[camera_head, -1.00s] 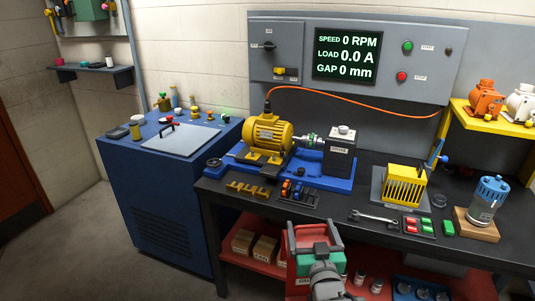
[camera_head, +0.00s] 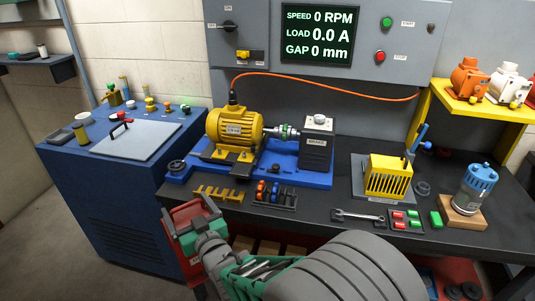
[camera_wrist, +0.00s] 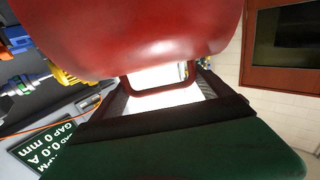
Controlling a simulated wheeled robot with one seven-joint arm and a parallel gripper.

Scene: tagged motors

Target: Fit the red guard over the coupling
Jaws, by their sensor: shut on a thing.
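The red guard (camera_head: 181,211) is in my gripper (camera_head: 193,238), low and left of centre in the head view, in front of the bench. In the wrist view the guard (camera_wrist: 140,35) fills the top as a smooth curved red shell, with a red loop below it. My gripper is shut on it; the exact finger contact is hard to see. The guard is apart from the coupling.
A yellow bracket (camera_head: 220,193) and a small rack (camera_head: 274,193) lie in front of the blue base. An orange cable (camera_head: 330,87) arches above the coupling.

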